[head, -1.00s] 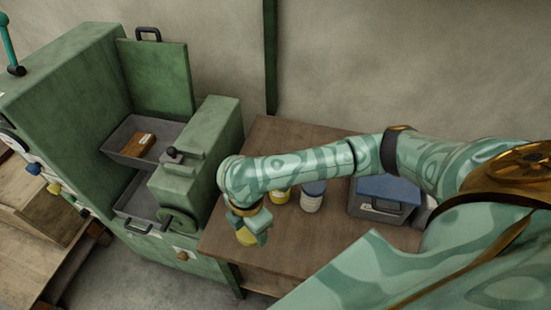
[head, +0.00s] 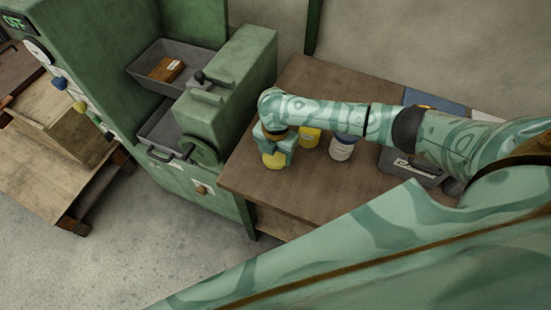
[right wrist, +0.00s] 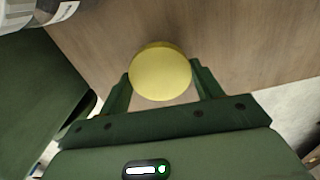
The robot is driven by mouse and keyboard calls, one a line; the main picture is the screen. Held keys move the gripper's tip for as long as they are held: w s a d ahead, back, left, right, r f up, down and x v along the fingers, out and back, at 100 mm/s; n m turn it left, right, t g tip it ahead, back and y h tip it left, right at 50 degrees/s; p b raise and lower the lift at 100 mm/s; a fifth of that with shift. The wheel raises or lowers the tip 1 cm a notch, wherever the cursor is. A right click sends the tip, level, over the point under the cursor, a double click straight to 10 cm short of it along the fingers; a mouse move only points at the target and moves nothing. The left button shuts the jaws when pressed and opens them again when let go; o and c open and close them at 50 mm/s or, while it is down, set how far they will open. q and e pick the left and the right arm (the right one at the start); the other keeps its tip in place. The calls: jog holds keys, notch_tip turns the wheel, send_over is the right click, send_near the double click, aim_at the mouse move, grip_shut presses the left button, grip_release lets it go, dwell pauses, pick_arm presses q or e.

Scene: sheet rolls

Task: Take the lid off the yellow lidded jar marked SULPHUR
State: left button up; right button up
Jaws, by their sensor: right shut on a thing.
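My right gripper (head: 275,149) is over the front left part of the brown table. In the right wrist view its fingers (right wrist: 163,80) are shut on the sides of a round yellow lid (right wrist: 160,72). In the head view yellow (head: 274,161) shows just below the fingers. I cannot tell whether a jar body is under the lid or whether the lid is lifted. Another yellow vessel (head: 309,137) stands just behind, partly hidden by my arm. No SULPHUR marking is readable. My left gripper is not in view.
A grey case (head: 408,168) is farther right, partly behind my arm. A green machine (head: 225,95) with grey trays (head: 150,62) borders the table's left side. The table's front (head: 300,195) is bare.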

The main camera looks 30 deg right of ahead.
aim_at(276, 158)
jog(key=shift+w+d+f, duration=0.1)
jog(key=shift+w+f, duration=0.15)
jog(key=shift+f, duration=0.05)
jog(key=shift+w+f+b, duration=0.1)
jog(key=shift+f+b, duration=0.65)
jog(key=shift+f, duration=0.8)
jog(key=shift+f, duration=0.15)
jog(key=o, duration=1.1)
notch_tip(276, 158, up, 12)
jog(key=p, duration=0.4)
jog(key=shift+r+p, duration=0.2)
jog(key=shift+p, duration=0.15)
